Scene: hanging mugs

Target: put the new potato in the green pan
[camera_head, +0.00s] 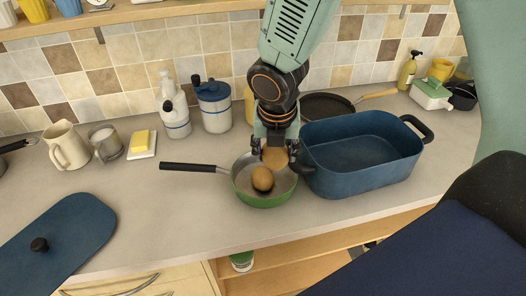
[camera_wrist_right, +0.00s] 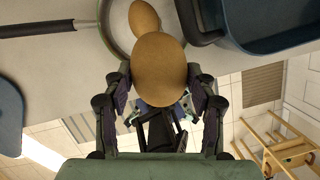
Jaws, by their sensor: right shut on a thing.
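The green pan (camera_head: 265,201) stands on the counter, its black handle pointing left. A brown potato (camera_head: 262,179) lies inside it and also shows at the top of the right wrist view (camera_wrist_right: 144,17). My right gripper (camera_head: 274,152) points down over the back of the pan, shut on a second brown potato (camera_head: 275,158). In the right wrist view this held potato (camera_wrist_right: 160,70) sits between the fingers. Whether it touches the pan or the other potato I cannot tell. My left gripper is not in view.
A deep blue roasting pan (camera_head: 362,180) stands close right of the green pan. A dark frying pan (camera_head: 327,106) is behind. A blue lid (camera_head: 58,236) lies front left.

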